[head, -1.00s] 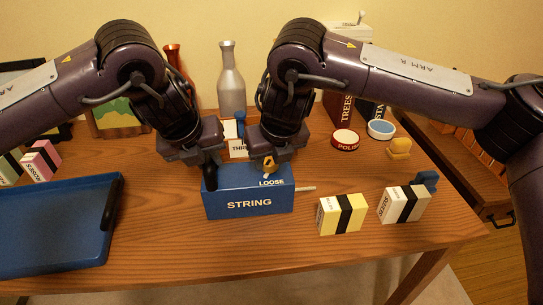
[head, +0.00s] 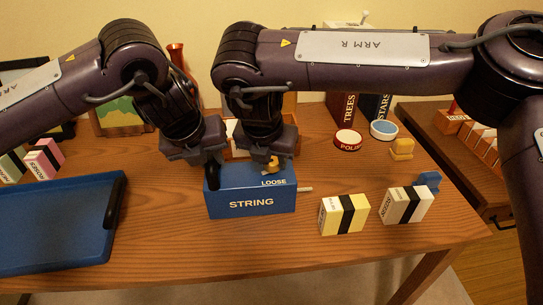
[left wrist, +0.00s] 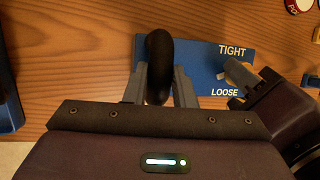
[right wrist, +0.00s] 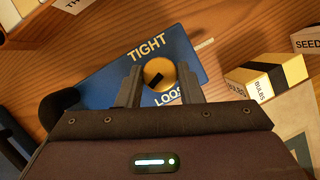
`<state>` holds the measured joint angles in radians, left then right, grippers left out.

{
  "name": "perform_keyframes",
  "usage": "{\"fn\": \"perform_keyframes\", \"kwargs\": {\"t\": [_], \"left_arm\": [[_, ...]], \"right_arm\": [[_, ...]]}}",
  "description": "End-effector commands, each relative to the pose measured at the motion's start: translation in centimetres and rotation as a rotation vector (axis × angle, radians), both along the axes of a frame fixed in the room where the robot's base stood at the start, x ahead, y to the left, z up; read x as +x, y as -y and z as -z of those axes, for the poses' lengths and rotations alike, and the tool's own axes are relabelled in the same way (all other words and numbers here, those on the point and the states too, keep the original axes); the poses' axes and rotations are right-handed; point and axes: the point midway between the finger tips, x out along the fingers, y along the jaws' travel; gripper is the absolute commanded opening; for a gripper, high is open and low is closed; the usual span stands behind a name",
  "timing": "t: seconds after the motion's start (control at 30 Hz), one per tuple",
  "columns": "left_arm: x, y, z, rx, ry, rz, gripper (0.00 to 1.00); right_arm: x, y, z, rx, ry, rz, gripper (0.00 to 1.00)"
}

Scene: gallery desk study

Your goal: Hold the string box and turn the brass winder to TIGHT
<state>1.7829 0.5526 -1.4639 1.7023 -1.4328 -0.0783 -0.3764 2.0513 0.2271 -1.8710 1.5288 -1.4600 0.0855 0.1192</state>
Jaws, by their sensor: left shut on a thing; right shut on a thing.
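The blue string box (head: 250,204) stands on the desk with its STRING face toward me. My left gripper (head: 211,170) is shut on the black handle (left wrist: 158,58) at the left end of the box top. The brass winder (right wrist: 158,73) is a round knob with a dark mark, on the box top between the words TIGHT and LOOSE. My right gripper (right wrist: 159,88) is shut on the winder, one finger on each side. It partly covers the winder in the head view (head: 273,165). The exact direction of the mark is hard to tell.
A yellow bulbs box (head: 329,215) and a white seeds box (head: 393,206) stand to the right of the string box. A blue tray (head: 60,250) lies on the left. A thin pale rod (head: 305,189) shows at the box's right side. The desk front is clear.

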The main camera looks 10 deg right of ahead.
Motion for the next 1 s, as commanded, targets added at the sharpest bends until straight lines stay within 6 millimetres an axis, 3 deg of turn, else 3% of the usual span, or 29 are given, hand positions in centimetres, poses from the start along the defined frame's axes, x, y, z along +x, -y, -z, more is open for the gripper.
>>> {"fn": "perform_keyframes", "kwargs": {"t": [0.47, 0.5, 0.67, 1.0], "left_arm": [[-0.02, 0.06, 0.01, -0.001, -0.001, 0.001, 0.03], [-0.02, 0.06, 0.01, -0.001, -0.001, 0.001, 0.03], [-0.02, 0.06, 0.01, -0.001, -0.001, 0.001, 0.03], [-0.03, 0.05, 0.0, -0.001, -0.001, 0.001, 0.03]], "right_arm": [[0.04, -0.04, -0.05, 0.001, 0.002, 0.017, 0.1], [0.04, -0.04, -0.05, 0.001, 0.002, 0.017, 0.34], [0.03, -0.03, -0.04, 0.001, 0.001, 0.016, 0.55], [-0.08, -0.09, -0.39, 0.0, 0.002, 0.015, 0.56]]}}
